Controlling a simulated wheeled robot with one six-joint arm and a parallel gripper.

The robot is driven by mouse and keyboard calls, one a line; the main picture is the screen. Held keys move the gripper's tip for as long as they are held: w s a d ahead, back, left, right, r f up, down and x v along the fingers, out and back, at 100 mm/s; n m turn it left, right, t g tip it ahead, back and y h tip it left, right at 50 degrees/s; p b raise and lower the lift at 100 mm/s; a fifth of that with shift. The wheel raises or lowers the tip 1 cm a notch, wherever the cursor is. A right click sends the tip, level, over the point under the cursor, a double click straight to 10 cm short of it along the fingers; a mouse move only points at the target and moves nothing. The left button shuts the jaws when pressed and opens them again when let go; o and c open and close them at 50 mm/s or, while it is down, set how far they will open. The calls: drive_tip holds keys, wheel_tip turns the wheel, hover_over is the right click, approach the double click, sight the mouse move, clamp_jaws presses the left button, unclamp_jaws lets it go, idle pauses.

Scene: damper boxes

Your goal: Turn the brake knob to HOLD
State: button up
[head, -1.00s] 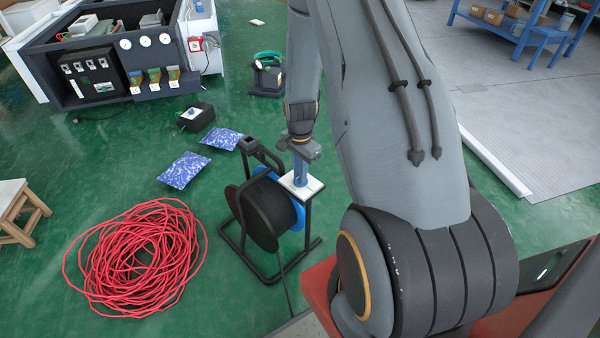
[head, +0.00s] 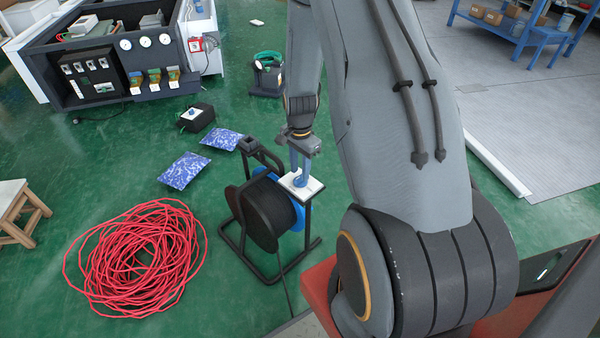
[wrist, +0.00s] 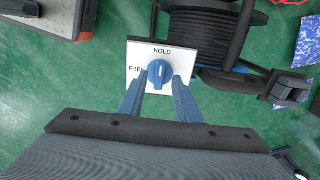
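The brake knob (wrist: 159,73) is round and blue and sits on a white plate (wrist: 139,56) with HOLD printed above it and FREE to its left. A pale mark on the knob runs roughly up and down in the wrist view; its exact aim is hard to tell. The plate (head: 314,187) is mounted on the frame of a black cable reel (head: 267,212). My gripper (wrist: 160,80) is open, with one blue finger on each side of the knob and visible gaps between. In the head view my gripper (head: 300,176) is just above the plate.
A heap of red cable (head: 135,258) lies on the green floor left of the reel. A wooden stool (head: 18,212) stands at the left edge.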

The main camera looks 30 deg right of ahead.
sight(300, 176)
wheel_tip(300, 176, up, 6)
drive_tip(key=shift+f, duration=0.2)
drive_tip(key=shift+r, duration=0.1)
idle(0.3)
drive_tip(key=shift+r, duration=0.1)
drive_tip(key=s+a+r+n, duration=0.3)
drive_tip(key=a+r+n, duration=0.1)
drive_tip(key=a+r, duration=0.4)
drive_tip(key=s+a+r+n, duration=0.45)
drive_tip(key=a+r, duration=0.25)
drive_tip(key=r, duration=0.2)
drive_tip(key=s+a+r+n, duration=0.4)
drive_tip(key=s+a+n, duration=0.1)
drive_tip(key=s, duration=0.3)
drive_tip(key=s+a+r+n, duration=0.4)
drive_tip(key=s+a, duration=0.1)
drive_tip(key=s, duration=0.2)
drive_tip(key=d+r+m+p, duration=0.2)
drive_tip(key=d+r+p, duration=0.5)
drive_tip(key=p, duration=0.7)
drive_tip(key=shift+s+d, duration=0.15)
drive_tip(key=shift+d, duration=0.3)
